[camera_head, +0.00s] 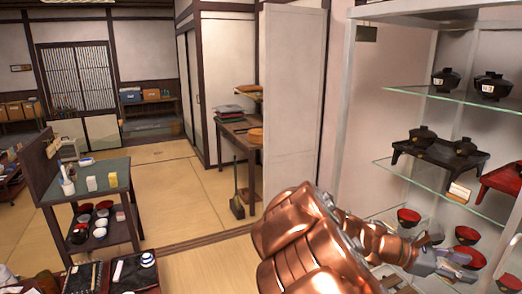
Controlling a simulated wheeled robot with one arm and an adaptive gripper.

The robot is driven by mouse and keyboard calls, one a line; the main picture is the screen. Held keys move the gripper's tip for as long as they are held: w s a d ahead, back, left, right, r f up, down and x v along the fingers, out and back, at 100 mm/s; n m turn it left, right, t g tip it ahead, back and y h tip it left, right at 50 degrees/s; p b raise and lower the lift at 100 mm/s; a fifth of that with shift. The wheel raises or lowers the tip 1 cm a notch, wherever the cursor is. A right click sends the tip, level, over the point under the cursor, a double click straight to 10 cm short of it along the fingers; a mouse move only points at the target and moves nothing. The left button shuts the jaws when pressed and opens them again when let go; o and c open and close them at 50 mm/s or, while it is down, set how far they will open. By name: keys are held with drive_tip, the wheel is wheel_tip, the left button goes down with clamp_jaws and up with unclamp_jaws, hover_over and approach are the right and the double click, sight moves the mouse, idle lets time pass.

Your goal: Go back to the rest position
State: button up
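My copper-coloured arm reaches from the bottom middle toward the glass shelf unit on the right. My grey gripper (466,268) is at its end, low in front of the unit. Red-and-black bowls lie close to it: one bowl (467,235) just above and another bowl (467,258) beside or behind its fingers. The fingers are small and overlap the bowls in view, so I cannot tell whether they are open or touch anything.
Glass shelves (385,174) hold lidded black bowls (445,78), a dark tray stand (440,158) and a red tray (502,179). A green-topped cart (115,183) with bowls below stands left. A white panel (293,110) stands mid-picture.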

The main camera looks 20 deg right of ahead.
drive_tip(key=s+a+f+m+t+y, duration=0.2)
drive_tip(key=s+a+m+y, duration=0.1)
drive_tip(key=a, duration=0.9)
drive_tip(key=s+a+f+m+t+y, duration=0.2)
drive_tip(key=a+y, duration=0.4)
drive_tip(key=a, duration=0.7)
drive_tip(key=s+a+f+m+t+y, duration=0.2)
drive_tip(key=s+a+f+m+y, duration=0.1)
drive_tip(key=a, duration=1)
drive_tip(key=shift+s+a+m+t+y, duration=0.15)
drive_tip(key=shift+s+m+t+y, duration=0.2)
drive_tip(key=shift+y, duration=0.45)
